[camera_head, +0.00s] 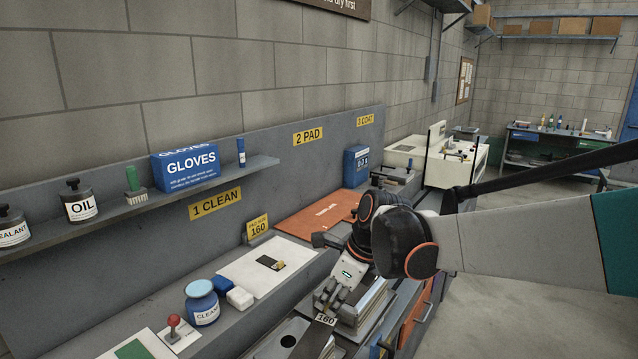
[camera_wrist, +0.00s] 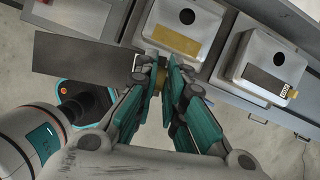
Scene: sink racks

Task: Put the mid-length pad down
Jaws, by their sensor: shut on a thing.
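My gripper (camera_wrist: 160,78) is shut on a small yellowish tab at the end of a long, flat dark grey pad, which I take to be the mid-length pad (camera_wrist: 85,57). The pad sticks out to the left of the fingers in the wrist view, above the surface behind it. The fingers partly hide the tab. In the head view my gripper (camera_head: 330,300) is low over the front of the bench.
A short dark pad with a yellow end (camera_head: 270,263) lies on a white sheet (camera_head: 240,281). A blue-lidded jar (camera_head: 202,305) stands left of it. An orange mat (camera_head: 318,215) lies further back. A grey holder with a yellow strip (camera_wrist: 177,40) is close to my fingertips.

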